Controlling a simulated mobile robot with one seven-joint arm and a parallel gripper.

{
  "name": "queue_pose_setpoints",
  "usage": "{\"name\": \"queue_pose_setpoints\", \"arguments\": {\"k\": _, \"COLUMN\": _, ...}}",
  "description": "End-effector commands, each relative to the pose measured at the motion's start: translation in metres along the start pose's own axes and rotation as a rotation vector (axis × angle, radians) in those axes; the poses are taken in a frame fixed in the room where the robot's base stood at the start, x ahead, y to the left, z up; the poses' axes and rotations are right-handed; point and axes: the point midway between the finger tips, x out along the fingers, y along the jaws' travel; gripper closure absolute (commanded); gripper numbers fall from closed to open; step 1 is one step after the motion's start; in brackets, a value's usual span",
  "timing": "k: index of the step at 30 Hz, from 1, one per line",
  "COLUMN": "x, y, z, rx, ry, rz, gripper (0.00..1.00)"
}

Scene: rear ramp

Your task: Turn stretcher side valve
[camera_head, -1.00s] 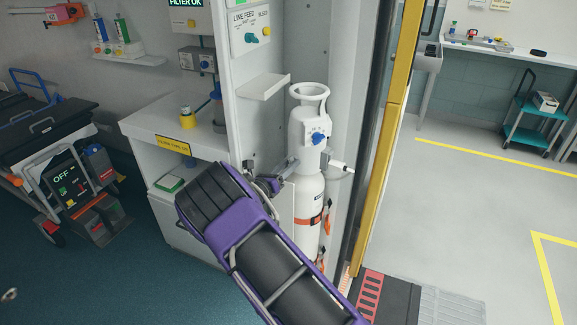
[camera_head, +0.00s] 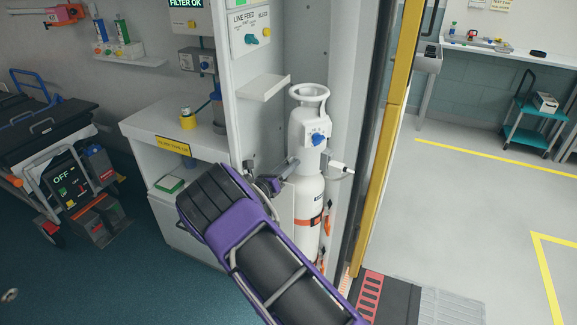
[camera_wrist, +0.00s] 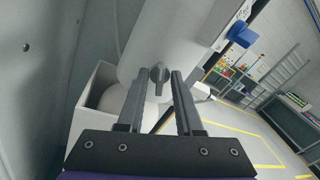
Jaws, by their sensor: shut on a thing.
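A white gas cylinder (camera_head: 309,192) stands upright in a niche, with a ring-shaped handle on top and a blue knob (camera_head: 317,138) on the front of its head; the blue knob also shows in the wrist view (camera_wrist: 240,32). A small dark grey side valve knob (camera_wrist: 158,82) sits on the cylinder's side. My gripper (camera_head: 286,171) reaches the left side of the cylinder just below its head. In the wrist view my gripper's two fingers (camera_wrist: 159,73) are on either side of the grey knob, shut on it. In the head view the knob is hidden by the gripper.
The niche wall and a small white shelf (camera_head: 263,87) are close left of the cylinder. A yellow door post (camera_head: 388,130) stands close on its right. A white cabinet (camera_head: 150,127) is further left. Open floor lies beyond the post.

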Motion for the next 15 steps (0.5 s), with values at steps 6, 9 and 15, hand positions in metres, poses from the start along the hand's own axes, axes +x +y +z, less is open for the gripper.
{"name": "queue_pose_setpoints", "arguments": {"k": 6, "x": -0.0003, "y": -0.0001, "z": 0.0001, "rx": -0.127, "ry": 0.001, "rz": 0.0, "gripper": 1.0}}
{"name": "queue_pose_setpoints", "arguments": {"k": 9, "x": -0.0008, "y": 0.0004, "z": -0.0001, "rx": -0.212, "ry": 0.001, "rz": 0.002, "gripper": 1.0}}
{"name": "queue_pose_setpoints", "arguments": {"k": 15, "x": -0.0006, "y": 0.0003, "z": -0.0002, "rx": -0.4, "ry": 0.001, "rz": 0.0, "gripper": 1.0}}
